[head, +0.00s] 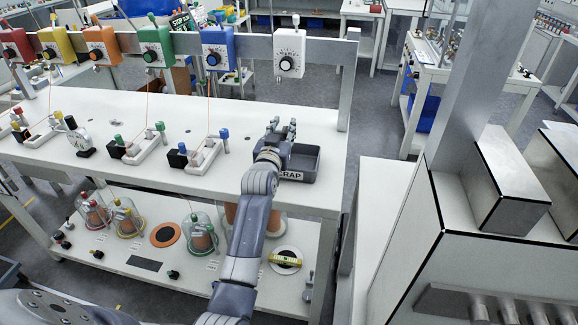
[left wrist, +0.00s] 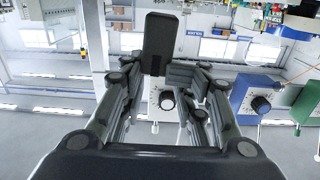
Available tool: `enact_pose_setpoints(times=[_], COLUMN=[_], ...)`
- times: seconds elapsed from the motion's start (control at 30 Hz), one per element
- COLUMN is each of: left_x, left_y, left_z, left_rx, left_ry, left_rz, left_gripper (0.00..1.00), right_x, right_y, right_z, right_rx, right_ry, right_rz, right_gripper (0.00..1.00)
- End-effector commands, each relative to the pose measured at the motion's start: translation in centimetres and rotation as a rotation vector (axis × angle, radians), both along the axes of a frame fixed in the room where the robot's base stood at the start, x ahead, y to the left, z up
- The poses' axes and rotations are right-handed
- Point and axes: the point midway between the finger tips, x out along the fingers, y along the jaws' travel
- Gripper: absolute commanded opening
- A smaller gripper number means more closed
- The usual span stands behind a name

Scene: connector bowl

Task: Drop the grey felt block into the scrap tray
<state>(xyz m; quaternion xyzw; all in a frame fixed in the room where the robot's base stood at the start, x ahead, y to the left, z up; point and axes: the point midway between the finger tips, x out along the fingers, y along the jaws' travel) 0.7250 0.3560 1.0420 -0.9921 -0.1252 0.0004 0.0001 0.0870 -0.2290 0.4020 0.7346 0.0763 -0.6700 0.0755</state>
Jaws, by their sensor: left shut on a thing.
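The scrap tray (head: 303,174) is a dark grey open box at the right end of the white bench, with a "SCRAP" label on its front, partly covered by my arm. My left gripper (head: 282,126) is at the tray's left and back side in the head view; its exact height above the tray is hard to tell. In the left wrist view the gripper (left wrist: 163,82) is shut on a dark grey block, which I take to be the felt block (left wrist: 158,42); it sticks up between the fingers. In the head view I cannot make out the block. My right gripper is not in view.
A rail behind the bench carries several coloured dial boxes, with a white one (head: 289,54) nearest the tray. Small fixtures with blue and green knobs (head: 205,150) stand left of the tray. Glass jars (head: 127,218) stand on the lower shelf. Bare bench top lies right of the tray.

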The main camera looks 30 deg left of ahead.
Motion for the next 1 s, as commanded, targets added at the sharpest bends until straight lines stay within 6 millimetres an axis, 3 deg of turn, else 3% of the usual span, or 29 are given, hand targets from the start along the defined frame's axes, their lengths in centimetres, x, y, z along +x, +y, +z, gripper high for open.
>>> enact_pose_setpoints(times=[0.07,0.1,0.23,0.67,0.87,1.0], left_x=[0.0,0.0,0.0,-0.4,-2.7,-5.3], left_y=[0.0,0.0,0.0,-0.1,-0.7,-1.4], left_z=[0.1,0.1,0.1,0.0,0.0,0.0], left_rx=[0.000,-0.001,-0.001,-0.001,-0.001,-0.001], left_ry=[-0.001,-0.001,-0.001,0.000,0.001,0.000], left_rz=[0.000,0.000,0.000,0.000,0.000,0.000], left_gripper=[0.00,0.31,0.60,0.60,0.60,0.60], right_x=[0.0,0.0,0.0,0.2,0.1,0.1], right_y=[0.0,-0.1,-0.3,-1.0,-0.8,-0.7], right_z=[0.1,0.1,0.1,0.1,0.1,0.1], right_rx=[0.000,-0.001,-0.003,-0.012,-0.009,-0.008], right_ry=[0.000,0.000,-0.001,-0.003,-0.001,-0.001], right_rz=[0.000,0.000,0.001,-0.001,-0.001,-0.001], right_gripper=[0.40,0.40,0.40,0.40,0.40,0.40])
